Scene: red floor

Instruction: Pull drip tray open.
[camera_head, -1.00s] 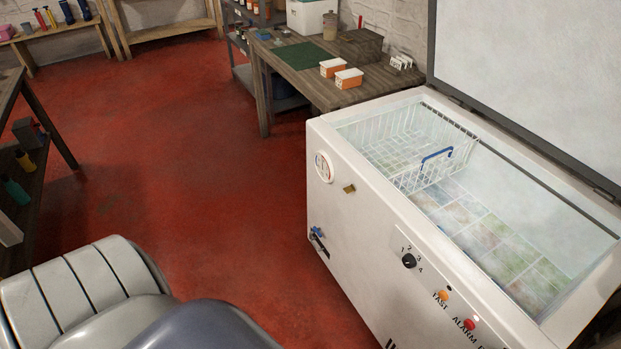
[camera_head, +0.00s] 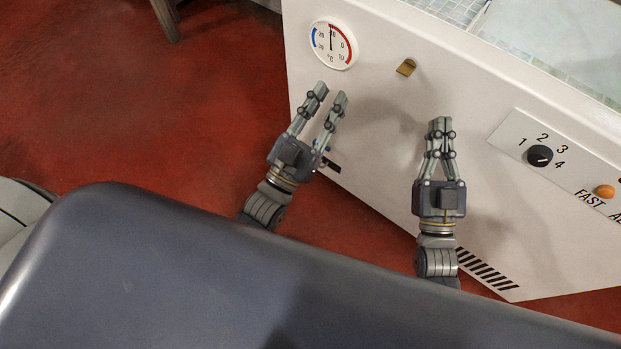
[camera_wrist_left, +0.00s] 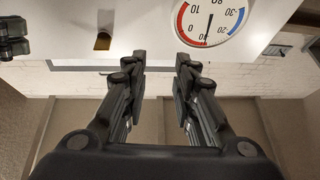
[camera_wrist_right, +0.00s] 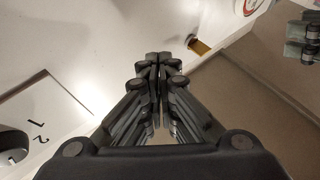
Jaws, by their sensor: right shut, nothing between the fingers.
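The white chest freezer (camera_head: 385,120) stands in front of me. Low on its front, a dark slot-like part (camera_head: 332,167) with a bit of blue beside it shows in the head view, mostly hidden behind my left gripper; I cannot tell for certain that it is the drip tray. My left gripper (camera_head: 328,94) is open and empty, its fingers pointing up below the round thermometer dial (camera_head: 333,44). My right gripper (camera_head: 440,122) is shut and empty in front of the freezer's front, left of the control knob (camera_head: 540,156). Both wrist views show the fingers holding nothing.
A small brass latch (camera_head: 406,67) sticks out of the freezer's front. An orange button (camera_head: 604,191) sits right of the knob. A vent grille (camera_head: 485,269) is low on the front. Red floor (camera_head: 190,110) is clear to the left.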

